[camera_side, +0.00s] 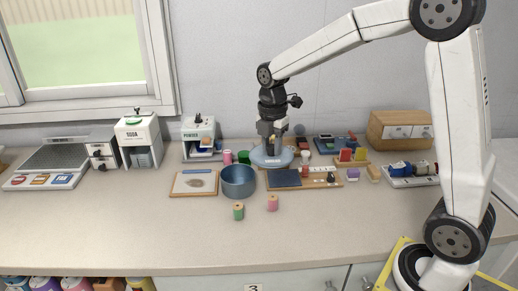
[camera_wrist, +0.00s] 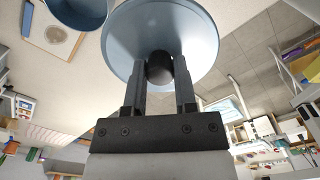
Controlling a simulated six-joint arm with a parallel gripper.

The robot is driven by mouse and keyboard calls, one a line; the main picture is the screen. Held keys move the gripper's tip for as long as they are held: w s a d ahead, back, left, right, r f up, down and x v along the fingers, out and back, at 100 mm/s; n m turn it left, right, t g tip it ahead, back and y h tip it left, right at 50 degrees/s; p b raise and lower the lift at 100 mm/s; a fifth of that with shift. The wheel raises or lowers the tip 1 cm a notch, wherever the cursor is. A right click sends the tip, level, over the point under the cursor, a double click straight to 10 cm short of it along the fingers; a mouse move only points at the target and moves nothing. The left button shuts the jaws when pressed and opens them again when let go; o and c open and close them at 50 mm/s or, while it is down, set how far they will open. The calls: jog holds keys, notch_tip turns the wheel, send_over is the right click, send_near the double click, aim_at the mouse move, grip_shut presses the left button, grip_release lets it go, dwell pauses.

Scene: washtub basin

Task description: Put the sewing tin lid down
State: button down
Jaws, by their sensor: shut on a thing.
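The sewing tin lid (camera_side: 271,157) is a pale blue disc with a dark knob and a small label on its front edge. My gripper (camera_side: 271,143) points down and is shut on the lid's knob. In the wrist view, the two fingers hold the dark knob (camera_wrist: 159,68) from both sides, and the lid (camera_wrist: 125,38) spreads out beyond them. The blue round tin (camera_side: 238,183) stands open at the lid's front left; its rim also shows in the wrist view (camera_wrist: 82,22). I cannot tell whether the lid touches anything beneath it.
A framed board (camera_side: 193,188) lies left of the tin. A dark pad (camera_side: 284,179) and a wooden tray lie at the lid's front right. Green and pink items stand behind the tin.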

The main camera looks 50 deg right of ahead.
jog(key=s+d+f, duration=0.4)
jog(key=s+d, duration=0.3)
jog(key=d, duration=0.2)
jog(key=w+d+f, duration=0.1)
jog(key=w+f, duration=0.1)
jog(key=w, duration=0.2)
jog(key=w+d+f, duration=0.1)
jog(key=w+f, duration=0.2)
jog(key=w+d+f, duration=0.2)
jog(key=w+f, duration=0.1)
jog(key=w, duration=0.1)
jog(key=shift+w+f, duration=0.1)
jog(key=shift+w, duration=0.25)
jog(key=shift+w+d+f, duration=0.15)
jog(key=shift+w+f, duration=0.3)
jog(key=shift+f, duration=0.05)
jog(key=shift+w+f, duration=0.1)
jog(key=shift+f, duration=0.05)
jog(key=shift+w+f, duration=0.1)
jog(key=shift+f, duration=1.6)
